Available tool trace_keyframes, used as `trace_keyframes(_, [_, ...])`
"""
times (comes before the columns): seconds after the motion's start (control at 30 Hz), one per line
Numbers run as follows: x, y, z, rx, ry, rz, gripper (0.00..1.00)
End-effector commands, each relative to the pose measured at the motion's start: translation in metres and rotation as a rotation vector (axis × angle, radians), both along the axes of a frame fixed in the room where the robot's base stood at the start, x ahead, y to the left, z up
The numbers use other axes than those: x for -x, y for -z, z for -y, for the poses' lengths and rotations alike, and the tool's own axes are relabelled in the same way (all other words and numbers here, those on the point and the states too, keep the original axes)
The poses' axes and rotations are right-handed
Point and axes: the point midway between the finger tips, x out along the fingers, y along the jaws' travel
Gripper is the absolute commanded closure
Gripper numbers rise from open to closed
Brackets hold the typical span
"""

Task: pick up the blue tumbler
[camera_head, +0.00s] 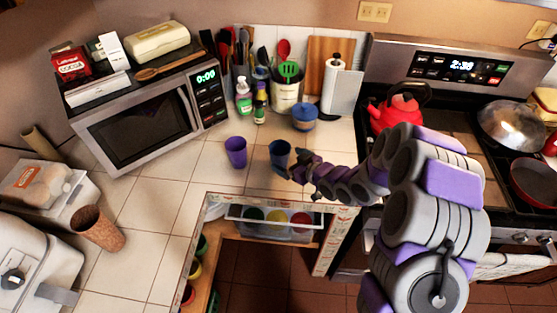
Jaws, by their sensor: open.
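The blue tumbler (279,154) stands upright on the tiled counter (196,182), near its inner corner edge. My gripper (289,169) is at the tumbler's lower right side, at the end of my purple and grey arm, which reaches in from the right. The gripper is small and dark here. It overlaps the tumbler's right edge in the picture, and I cannot tell whether it touches it. A purple tumbler (236,152) stands upright a short way left of the blue one.
A microwave (140,118) is at left, a brown woven cup (98,229) at lower left. A red kettle (396,112) sits on the stove. An open drawer (276,232) is below the counter edge.

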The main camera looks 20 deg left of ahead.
Motion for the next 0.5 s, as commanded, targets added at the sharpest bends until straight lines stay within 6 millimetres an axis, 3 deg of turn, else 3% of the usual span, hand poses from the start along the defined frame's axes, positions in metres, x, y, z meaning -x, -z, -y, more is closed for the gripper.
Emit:
trace_keyframes(0.33, [-0.013,0.008,-0.015,-0.005,0.002,0.0,0.0])
trace_keyframes(0.5, [-0.026,0.017,-0.036,-0.002,0.0,0.0,0.0])
